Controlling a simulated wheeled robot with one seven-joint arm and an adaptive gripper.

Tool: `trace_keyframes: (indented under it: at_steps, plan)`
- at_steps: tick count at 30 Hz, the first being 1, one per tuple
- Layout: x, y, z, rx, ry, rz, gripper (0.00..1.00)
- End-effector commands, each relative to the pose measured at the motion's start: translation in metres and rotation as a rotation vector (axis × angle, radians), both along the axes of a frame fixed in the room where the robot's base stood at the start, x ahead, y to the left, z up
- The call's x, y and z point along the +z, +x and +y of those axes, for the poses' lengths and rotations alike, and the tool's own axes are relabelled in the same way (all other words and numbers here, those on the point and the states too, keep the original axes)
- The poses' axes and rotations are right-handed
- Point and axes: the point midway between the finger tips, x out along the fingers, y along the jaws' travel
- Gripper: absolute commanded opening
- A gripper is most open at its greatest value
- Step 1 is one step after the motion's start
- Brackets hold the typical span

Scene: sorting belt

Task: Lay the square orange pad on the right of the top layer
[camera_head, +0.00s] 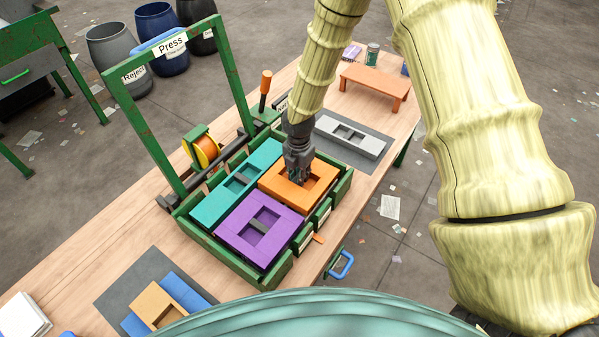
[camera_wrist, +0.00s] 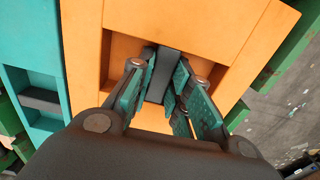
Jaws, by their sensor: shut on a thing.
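The square orange pad (camera_head: 271,185) is at the right of the green crate (camera_head: 258,279), beside a long teal pad (camera_head: 211,206) and a purple pad (camera_head: 232,232). My gripper (camera_head: 299,178) reaches down into the orange pad's recess. In the wrist view, my gripper (camera_wrist: 160,88) has its fingers closed about a dark grey bar (camera_wrist: 166,68) inside the recess of the orange pad (camera_wrist: 205,22). The pad looks roughly level with its neighbours. I cannot tell whether it rests fully or hangs slightly above what is below.
A green press frame (camera_head: 137,130) stands over the crate's back left. A grey pad (camera_head: 366,143) lies on a dark mat behind. An orange stand (camera_head: 377,80) is at the far end. A tan pad (camera_head: 155,304) and blue pads (camera_head: 185,292) lie at the front left.

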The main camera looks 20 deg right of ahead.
Motion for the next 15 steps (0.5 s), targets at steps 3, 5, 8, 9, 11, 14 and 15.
trace_keyframes:
  at_steps: [3,5,8,9,11,14,15]
  plan:
    - [0.0009,0.0003,0.0001,0.0,0.0,0.0,0.0]
    - [0.0009,0.0002,0.0001,0.0,0.0,0.0,0.0]
    - [0.0004,0.0001,0.0002,0.0,0.0,0.0,0.0]
    - [-0.0001,0.0001,0.0002,0.0,0.0,0.0,0.0]
    - [-0.0013,0.0,0.0001,0.0,0.0,0.0,0.0]
    - [-0.0041,0.0001,0.0001,0.0,0.0,0.0,0.0]
    - [-0.0054,0.0001,0.0001,0.0,0.0,0.0,0.0]
